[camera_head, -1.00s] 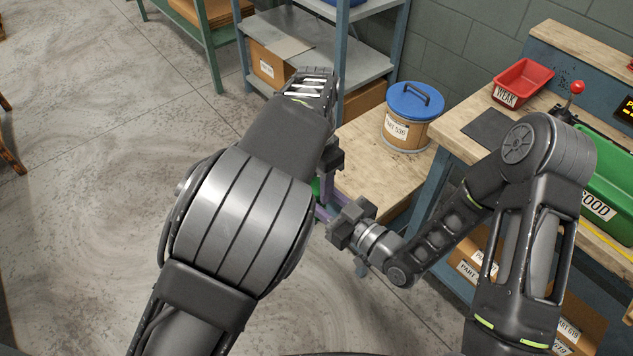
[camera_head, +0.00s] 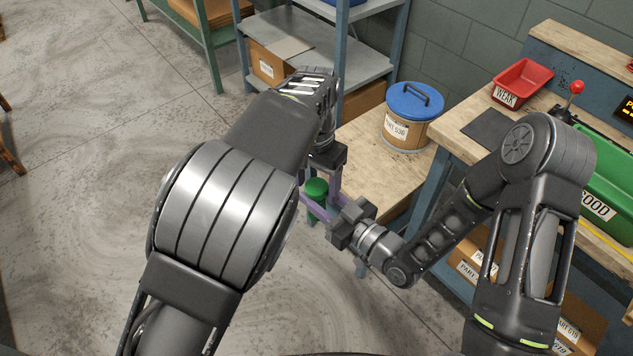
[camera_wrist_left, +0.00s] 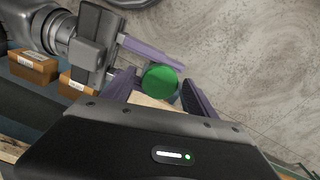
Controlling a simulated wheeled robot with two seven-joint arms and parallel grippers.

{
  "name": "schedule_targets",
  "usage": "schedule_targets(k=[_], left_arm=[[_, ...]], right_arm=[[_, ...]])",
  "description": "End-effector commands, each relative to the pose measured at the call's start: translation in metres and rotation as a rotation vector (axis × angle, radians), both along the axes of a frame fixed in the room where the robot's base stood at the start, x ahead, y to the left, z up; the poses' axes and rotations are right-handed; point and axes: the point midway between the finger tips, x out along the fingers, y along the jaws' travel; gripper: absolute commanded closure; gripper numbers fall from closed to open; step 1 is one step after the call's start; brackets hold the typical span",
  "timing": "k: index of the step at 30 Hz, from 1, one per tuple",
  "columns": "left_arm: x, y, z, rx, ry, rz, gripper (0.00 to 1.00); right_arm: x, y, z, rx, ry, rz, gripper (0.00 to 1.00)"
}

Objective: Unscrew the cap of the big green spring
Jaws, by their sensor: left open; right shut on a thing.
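The big green spring (camera_head: 314,208) is held upright in the air off the bench's front edge. Its rounded green cap (camera_head: 317,187) is on top. My right gripper (camera_head: 318,210) is shut on the spring's body below the cap. My left gripper (camera_head: 334,186) points down at the cap from above, its purple fingers open. In the left wrist view the round cap (camera_wrist_left: 159,80) shows between the left fingers (camera_wrist_left: 156,90), with a gap to the right finger. The left arm covers part of the scene, and the spring's lower body is mostly hidden.
A drum with a blue lid (camera_head: 408,115) stands on the low wooden bench (camera_head: 370,165). A red bin marked WEAK (camera_head: 521,84) and a green bin marked GOOD (camera_head: 610,175) are on the right bench. Open floor lies at the left.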

Motion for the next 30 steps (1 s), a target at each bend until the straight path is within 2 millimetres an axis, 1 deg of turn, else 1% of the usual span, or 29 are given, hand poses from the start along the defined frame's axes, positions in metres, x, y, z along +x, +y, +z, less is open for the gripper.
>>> schedule_targets(k=[4, 7, 15, 18, 25, 27, 30], left_arm=[[0.000, 0.000, 0.001, -0.001, 0.000, 0.000, 0.32], [0.000, -0.001, 0.006, -0.003, 0.000, -0.001, 0.32], [0.001, -0.001, 0.039, -0.003, -0.001, 0.000, 0.32], [0.000, 0.000, 0.045, -0.001, 0.000, -0.001, 0.32], [0.000, 0.000, 0.045, 0.000, 0.000, -0.001, 0.32], [0.000, 0.000, 0.045, 0.000, 0.000, -0.003, 0.36], [0.000, 0.000, 0.044, 0.000, 0.003, -0.028, 0.36]], right_arm=[[0.000, 0.001, 0.001, 0.001, -0.002, 0.002, 1.00], [0.000, 0.001, 0.001, 0.001, -0.002, 0.002, 1.00], [0.000, 0.000, 0.001, 0.001, -0.002, 0.001, 1.00], [0.000, 0.000, 0.001, 0.001, -0.002, 0.001, 1.00], [0.000, 0.000, 0.001, 0.001, -0.002, 0.001, 1.00], [0.000, 0.000, 0.001, 0.001, -0.002, 0.001, 1.00], [0.000, 0.000, 0.001, 0.001, -0.002, 0.001, 1.00]])
